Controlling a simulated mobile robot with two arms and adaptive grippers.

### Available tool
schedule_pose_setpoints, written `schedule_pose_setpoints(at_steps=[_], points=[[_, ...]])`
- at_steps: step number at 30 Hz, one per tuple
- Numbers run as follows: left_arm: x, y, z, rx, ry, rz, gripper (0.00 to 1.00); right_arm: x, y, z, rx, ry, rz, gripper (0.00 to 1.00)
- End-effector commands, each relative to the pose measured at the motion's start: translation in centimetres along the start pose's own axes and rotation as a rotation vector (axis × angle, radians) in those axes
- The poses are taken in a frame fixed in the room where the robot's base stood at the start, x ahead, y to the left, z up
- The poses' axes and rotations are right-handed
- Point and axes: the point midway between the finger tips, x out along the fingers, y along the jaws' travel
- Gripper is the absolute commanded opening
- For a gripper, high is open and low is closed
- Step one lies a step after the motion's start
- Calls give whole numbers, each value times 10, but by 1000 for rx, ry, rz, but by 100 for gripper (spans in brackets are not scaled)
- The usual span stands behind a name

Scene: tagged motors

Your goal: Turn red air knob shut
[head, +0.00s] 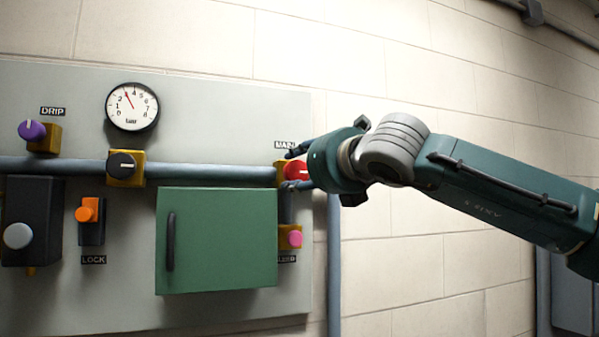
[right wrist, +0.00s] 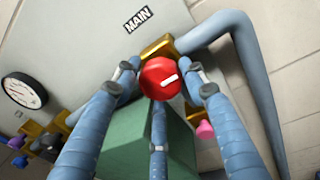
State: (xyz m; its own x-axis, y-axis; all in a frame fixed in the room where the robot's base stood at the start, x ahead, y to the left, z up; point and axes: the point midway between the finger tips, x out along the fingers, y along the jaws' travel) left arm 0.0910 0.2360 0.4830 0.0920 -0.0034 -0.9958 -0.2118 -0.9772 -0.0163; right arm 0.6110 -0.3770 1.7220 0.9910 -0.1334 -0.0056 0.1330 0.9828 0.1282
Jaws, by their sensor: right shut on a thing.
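The red knob (head: 297,170) sits on a yellow valve block at the right end of the horizontal pipe, under a label that reads MAIN in the right wrist view. My right gripper (head: 296,168) reaches it from the right, its fingers around the knob. In the right wrist view the red knob (right wrist: 161,78) lies between the fingertips of my right gripper (right wrist: 163,76), which is shut on it. The white mark on its face points to the right and slightly up there. Part of the knob is hidden by the gripper in the head view. My left gripper is not in view.
A green box (head: 220,240) with a black handle juts out below the pipe. A pink knob (head: 295,238) sits just under the red one. A black knob (head: 121,164), a purple knob (head: 32,130), an orange knob (head: 86,210) and a gauge (head: 132,107) are further left.

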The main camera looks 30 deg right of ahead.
Motion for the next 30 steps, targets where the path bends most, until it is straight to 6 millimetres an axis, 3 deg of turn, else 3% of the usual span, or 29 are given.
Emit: schedule_pose_setpoints(at_steps=[8, 30], points=[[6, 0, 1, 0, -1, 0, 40, -2, 0, 6, -150, 2, -5, 16], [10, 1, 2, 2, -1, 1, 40, -2, 4, 10, -840, 67, -19, 15]])
